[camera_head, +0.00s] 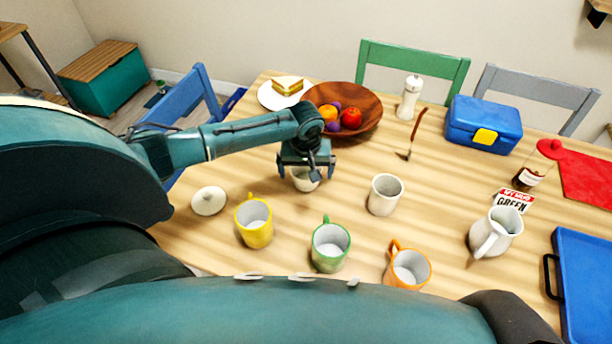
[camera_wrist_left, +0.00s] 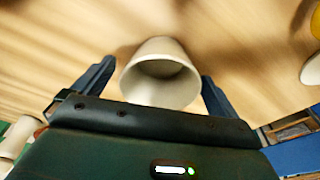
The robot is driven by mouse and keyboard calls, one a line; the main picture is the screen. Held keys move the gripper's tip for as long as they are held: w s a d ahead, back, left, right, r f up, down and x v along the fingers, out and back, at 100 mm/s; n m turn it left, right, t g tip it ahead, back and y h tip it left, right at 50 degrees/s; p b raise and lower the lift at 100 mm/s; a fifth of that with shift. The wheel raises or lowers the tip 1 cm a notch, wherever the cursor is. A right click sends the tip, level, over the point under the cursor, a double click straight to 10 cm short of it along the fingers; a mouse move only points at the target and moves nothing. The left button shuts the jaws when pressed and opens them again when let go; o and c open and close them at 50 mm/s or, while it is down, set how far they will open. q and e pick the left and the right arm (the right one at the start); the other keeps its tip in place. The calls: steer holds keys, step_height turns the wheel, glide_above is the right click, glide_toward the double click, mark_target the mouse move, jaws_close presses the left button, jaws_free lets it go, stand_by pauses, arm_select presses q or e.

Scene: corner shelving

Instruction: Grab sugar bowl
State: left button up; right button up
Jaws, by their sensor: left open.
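The sugar bowl (camera_head: 305,183) is a small white open cup without a handle, standing on the wooden table in the head view, partly hidden by my left gripper (camera_head: 306,172). A white round lid with a knob (camera_head: 208,201) lies apart from it to the left. In the left wrist view the bowl (camera_wrist_left: 160,85) sits between the two spread fingers of my left gripper (camera_wrist_left: 158,80), with a gap visible at the right finger. The gripper is open. My right gripper does not show.
Yellow (camera_head: 254,224), green (camera_head: 330,246) and orange (camera_head: 407,267) mugs stand nearer me. A white cup (camera_head: 385,194) stands right of the bowl. A wooden fruit bowl (camera_head: 366,103) is just behind. A white pitcher (camera_head: 494,233) and blue lunchbox (camera_head: 484,125) are further right.

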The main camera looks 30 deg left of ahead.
arm_select(q)
steer(key=shift+f, duration=0.3)
steer(key=shift+c, duration=0.4)
steer(key=c, duration=1.1)
